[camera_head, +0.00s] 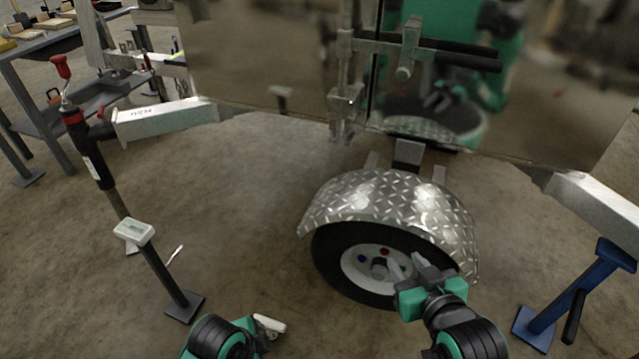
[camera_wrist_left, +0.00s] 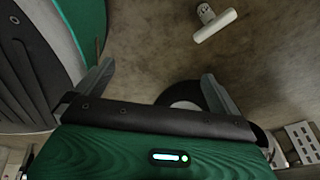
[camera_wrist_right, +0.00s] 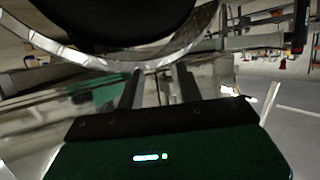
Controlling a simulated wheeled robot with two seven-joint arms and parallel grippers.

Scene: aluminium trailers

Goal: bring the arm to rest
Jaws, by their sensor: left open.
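My right gripper (camera_head: 408,268) is in front of the trailer wheel (camera_head: 352,275), near its hub, under the diamond-plate fender (camera_head: 395,205). In the right wrist view its two fingers (camera_wrist_right: 157,88) stand a modest gap apart, with nothing visible between them. The dark tyre (camera_wrist_right: 110,20) fills the top of that view. My left arm shows low in the head view, its fingers hidden there. In the left wrist view the left gripper (camera_wrist_left: 158,85) is wide open and empty above the floor.
A pale T-shaped piece (camera_wrist_left: 213,22) lies on the floor, left of the wheel. A jack post (camera_head: 150,255) with a small pale device (camera_head: 134,231) stands at left, a blue stand (camera_head: 575,300) at right. A workbench (camera_head: 70,100) is at the back left. Floor between is mostly clear.

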